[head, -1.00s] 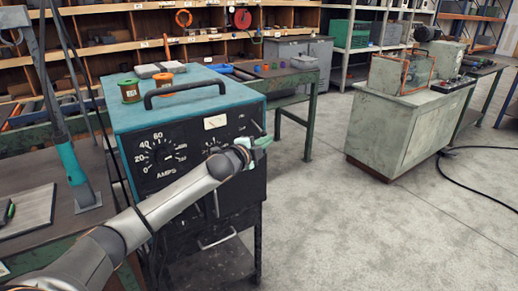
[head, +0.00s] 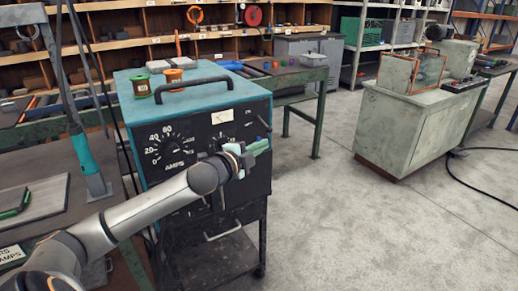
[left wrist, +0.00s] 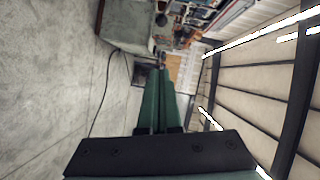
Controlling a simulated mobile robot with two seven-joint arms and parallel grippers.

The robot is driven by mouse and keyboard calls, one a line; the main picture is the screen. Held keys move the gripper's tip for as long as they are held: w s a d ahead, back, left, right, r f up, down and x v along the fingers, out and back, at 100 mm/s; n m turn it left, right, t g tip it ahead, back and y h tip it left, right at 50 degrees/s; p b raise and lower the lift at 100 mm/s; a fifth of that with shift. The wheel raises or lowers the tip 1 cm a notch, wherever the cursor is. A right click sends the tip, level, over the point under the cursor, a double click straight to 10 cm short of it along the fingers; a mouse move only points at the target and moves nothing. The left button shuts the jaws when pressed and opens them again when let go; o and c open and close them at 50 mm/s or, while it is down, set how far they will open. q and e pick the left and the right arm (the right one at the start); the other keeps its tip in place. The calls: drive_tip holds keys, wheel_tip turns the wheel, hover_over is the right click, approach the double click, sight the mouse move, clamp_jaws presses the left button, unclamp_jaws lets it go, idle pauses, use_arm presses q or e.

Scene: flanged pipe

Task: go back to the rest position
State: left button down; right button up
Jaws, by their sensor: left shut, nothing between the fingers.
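My left gripper (head: 262,146) is at the end of my arm, in front of the right part of the welding machine's face (head: 165,165) in the head view. It looks empty and is apart from any object I can make out. In the left wrist view its two green fingers (left wrist: 161,75) lie together with nothing between them, pointing out over the room. My right gripper is in neither view. No flanged pipe can be made out.
The blue-topped welding machine stands on a dark cart (head: 225,262). A workbench (head: 45,175) with a grey plate is at left. A grey-green cabinet (head: 410,130) stands at right. A black cable (head: 470,180) lies on the floor. Open concrete floor (head: 350,230) lies between.

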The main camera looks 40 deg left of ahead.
use_arm(q)
drive_tip(key=shift+s+r, duration=0.1)
drive_tip(key=shift+s, duration=0.3)
idle(0.3)
